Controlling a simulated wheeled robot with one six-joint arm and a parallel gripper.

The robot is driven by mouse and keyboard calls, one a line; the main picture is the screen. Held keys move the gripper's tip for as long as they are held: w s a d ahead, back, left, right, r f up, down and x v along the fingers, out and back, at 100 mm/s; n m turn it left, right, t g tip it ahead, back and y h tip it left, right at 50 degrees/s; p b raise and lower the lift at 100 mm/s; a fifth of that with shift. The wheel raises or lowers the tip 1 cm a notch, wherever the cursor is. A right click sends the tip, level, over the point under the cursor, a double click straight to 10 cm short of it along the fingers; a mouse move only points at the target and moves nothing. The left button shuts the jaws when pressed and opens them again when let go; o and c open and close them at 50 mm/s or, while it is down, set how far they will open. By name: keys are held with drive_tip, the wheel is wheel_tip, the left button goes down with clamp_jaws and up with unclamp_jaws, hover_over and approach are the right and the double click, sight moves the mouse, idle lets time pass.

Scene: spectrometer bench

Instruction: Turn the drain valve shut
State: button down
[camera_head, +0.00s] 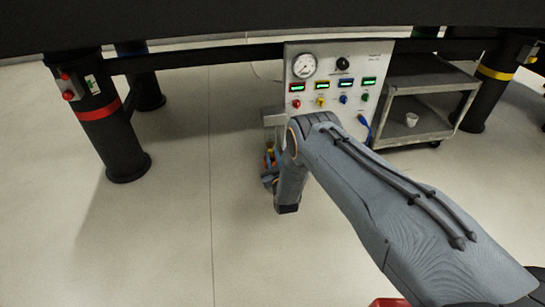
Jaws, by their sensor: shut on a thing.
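The drain valve (270,153) is a small cluster with yellow and orange parts, low on the left side of the instrument panel. It shows only in part, just left of my arm's wrist. My gripper (268,178) is at this cluster, mostly hidden behind my wrist, and is shut on the valve. The fingertips and the exact angle of the handle cannot be made out.
The panel (325,52) carries a round gauge (304,65), small displays and coloured buttons. A grey cart (425,85) with a white cup (411,119) stands to its right. A thick black leg (108,125) with a red band stands left. The floor between is clear.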

drive_tip(key=c, duration=1.6)
unclamp_jaws()
drive_tip(key=shift+o, duration=0.2)
drive_tip(key=shift+s, duration=0.1)
drive_tip(key=p+v, duration=0.3)
drive_tip(key=v, duration=0.4)
drive_tip(key=shift+s, duration=0.35)
drive_tip(key=shift+d, duration=0.1)
